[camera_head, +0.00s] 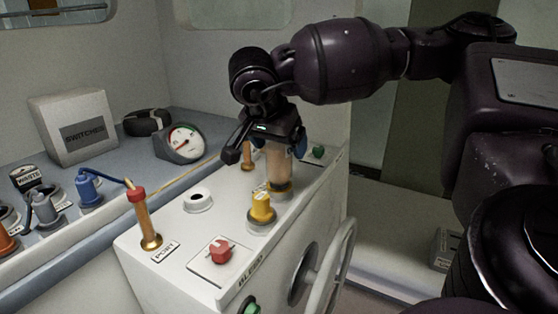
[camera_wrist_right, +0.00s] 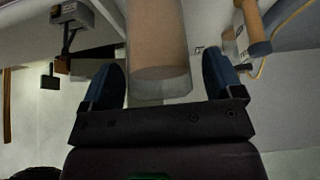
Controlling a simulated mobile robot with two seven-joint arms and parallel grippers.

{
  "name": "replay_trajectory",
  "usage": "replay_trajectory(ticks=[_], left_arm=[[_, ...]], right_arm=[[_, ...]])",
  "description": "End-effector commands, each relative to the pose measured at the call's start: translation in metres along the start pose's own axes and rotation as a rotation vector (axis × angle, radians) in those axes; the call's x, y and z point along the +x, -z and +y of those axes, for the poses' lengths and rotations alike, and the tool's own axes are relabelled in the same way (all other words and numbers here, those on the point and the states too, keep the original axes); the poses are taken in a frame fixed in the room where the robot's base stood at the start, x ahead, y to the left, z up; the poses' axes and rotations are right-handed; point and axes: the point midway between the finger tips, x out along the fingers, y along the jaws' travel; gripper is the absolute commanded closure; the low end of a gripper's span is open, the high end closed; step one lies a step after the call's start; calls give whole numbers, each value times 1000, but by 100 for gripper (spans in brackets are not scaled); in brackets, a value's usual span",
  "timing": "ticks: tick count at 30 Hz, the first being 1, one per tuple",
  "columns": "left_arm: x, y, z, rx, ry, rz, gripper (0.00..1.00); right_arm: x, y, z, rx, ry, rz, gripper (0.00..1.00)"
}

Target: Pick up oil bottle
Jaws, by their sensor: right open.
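The oil bottle, a clear cylinder with brown-orange contents, stands upright on the white console (camera_head: 190,250) in the head view (camera_head: 279,165). My right gripper (camera_head: 268,150) is above and around its upper part, with its fingers spread. In the right wrist view the bottle (camera_wrist_right: 158,45) lies between the two blue fingertips (camera_wrist_right: 160,72), with a visible gap on each side. The gripper is open and holds nothing. The bottle's top is hidden by the gripper in the head view. My left gripper is not in view.
A yellow fitting (camera_head: 262,208) stands close in front of the bottle. A red-topped brass post (camera_head: 144,220), a white ring (camera_head: 198,200) and a red knob (camera_head: 221,250) are on the console. A wheel (camera_head: 334,268) is on its side. A gauge (camera_head: 183,143) sits behind at left.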

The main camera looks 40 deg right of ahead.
Motion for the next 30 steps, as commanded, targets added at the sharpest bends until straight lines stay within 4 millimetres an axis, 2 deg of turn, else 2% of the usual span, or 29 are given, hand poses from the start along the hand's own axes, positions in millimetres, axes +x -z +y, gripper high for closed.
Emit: replay_trajectory(ticks=[7, 19, 30], left_arm=[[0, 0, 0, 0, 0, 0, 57], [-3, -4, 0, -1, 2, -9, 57], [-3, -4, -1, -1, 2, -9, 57]], right_arm=[[1, 0, 0, 0, 1, 0, 14], [1, 0, 0, 0, 1, 0, 75], [-6, 4, -1, 1, 4, 1, 76]])
